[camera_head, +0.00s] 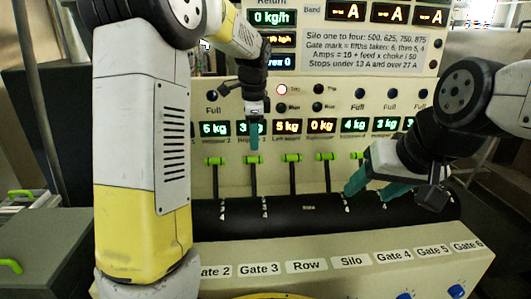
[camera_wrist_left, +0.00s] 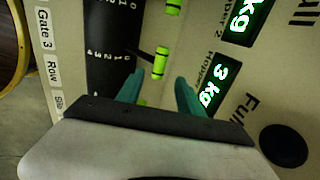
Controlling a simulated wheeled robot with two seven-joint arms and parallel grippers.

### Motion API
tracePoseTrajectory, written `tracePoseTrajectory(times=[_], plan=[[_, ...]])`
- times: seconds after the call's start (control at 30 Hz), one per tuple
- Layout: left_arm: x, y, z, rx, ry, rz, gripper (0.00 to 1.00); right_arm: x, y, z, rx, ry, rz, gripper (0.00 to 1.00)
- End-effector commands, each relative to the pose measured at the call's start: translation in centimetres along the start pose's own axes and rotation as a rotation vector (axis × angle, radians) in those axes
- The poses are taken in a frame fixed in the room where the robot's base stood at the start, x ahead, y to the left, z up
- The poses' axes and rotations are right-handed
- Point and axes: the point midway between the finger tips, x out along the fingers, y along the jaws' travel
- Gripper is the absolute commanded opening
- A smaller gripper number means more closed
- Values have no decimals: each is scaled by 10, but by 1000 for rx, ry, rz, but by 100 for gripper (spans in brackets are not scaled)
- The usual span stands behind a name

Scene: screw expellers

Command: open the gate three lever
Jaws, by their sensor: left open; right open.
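The gate three lever has a bright green handle (camera_head: 260,160) on a dark stem, below the 3 kg display in the head view. Its stem points near the 0 of its printed 0 to 4 scale. My left gripper (camera_head: 254,142) is open and empty, with teal fingers just above that handle. In the left wrist view, the green handle (camera_wrist_left: 160,62) lies just beyond the gap between my left fingertips (camera_wrist_left: 160,82); contact cannot be told. My right gripper (camera_head: 367,188) is open and empty, in front of the levers at the right.
Other green-handled levers stand alongside, including one to the left (camera_head: 215,160) and one to the right (camera_head: 292,157). A black roller (camera_head: 300,208) runs below them. A sloping ledge carries the Gate 3 label (camera_head: 260,269). A grey cabinet (camera_head: 45,240) stands at the left.

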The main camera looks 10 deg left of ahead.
Motion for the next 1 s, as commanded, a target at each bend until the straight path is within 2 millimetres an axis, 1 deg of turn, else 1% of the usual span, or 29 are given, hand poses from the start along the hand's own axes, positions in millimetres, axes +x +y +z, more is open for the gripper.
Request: tracePoseTrajectory(times=[0.3,0.4,0.53,0.8,0.83,0.97,1.0], plan=[[50,2,0,-1,-1,4,44,0,0,0,0,0,0,57],[62,1,0,-2,0,2,44,0,0,0,0,0,0,57],[71,1,0,-2,0,2,44,0,0,0,0,0,0,57],[73,1,0,-3,1,0,44,0,0,0,0,0,0,57],[73,1,0,-3,1,0,42,0,0,0,0,0,0,57],[72,1,0,-3,1,0,16,0,0,0,0,0,0,57],[72,0,0,-3,1,-1,8,0,0,0,0,0,0,57]])
